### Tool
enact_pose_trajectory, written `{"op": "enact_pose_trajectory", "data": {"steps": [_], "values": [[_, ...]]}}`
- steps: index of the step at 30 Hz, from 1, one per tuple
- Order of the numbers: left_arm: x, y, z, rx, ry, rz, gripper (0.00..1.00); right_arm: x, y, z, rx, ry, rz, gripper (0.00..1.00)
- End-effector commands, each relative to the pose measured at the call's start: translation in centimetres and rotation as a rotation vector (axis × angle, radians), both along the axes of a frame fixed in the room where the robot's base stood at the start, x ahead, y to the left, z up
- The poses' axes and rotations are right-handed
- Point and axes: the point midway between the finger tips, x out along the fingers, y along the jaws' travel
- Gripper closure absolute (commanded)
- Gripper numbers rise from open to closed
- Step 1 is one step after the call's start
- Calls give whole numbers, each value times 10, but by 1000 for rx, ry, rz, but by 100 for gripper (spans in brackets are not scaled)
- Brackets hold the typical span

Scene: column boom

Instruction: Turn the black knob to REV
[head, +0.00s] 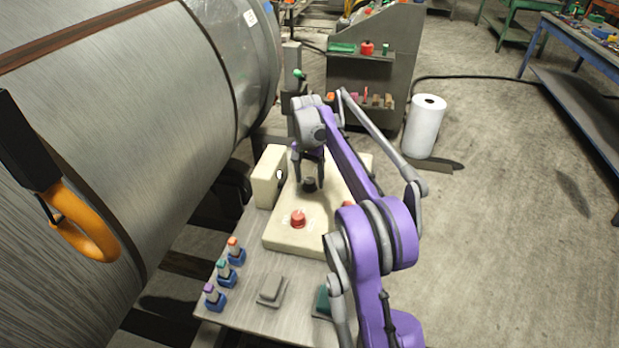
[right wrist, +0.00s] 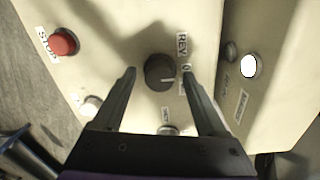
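The black knob (head: 310,185) sits on the cream control panel (head: 285,238). In the right wrist view the knob (right wrist: 158,72) has a white mark on its right side, near the "0" label (right wrist: 187,68). The REV label (right wrist: 182,45) is up and right of the knob. My right gripper (head: 309,165) is over the knob; in the right wrist view its open fingers (right wrist: 160,75) stand on either side of the knob, with gaps visible. I cannot tell whether the fingertips are level with the knob. My left gripper is not in view.
A red STOP button (right wrist: 63,42) is left of the knob, with a pale button (right wrist: 92,105) below it. A cream box (head: 267,178) stands at the panel's left. A large metal cylinder (head: 130,100) fills the left. Small colored-top items (head: 227,273) stand on the table.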

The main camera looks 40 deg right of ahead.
Motion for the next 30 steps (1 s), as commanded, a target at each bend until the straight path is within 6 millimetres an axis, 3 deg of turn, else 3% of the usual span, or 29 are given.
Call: {"op": "enact_pose_trajectory", "data": {"steps": [1,12,22,30], "values": [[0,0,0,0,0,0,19,0,0,0,0,0,0,35],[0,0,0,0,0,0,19,0,0,0,0,0,0,100],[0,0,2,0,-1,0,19,0,0,1,0,0,34,100],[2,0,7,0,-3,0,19,0,0,1,-1,0,191,100]]}}
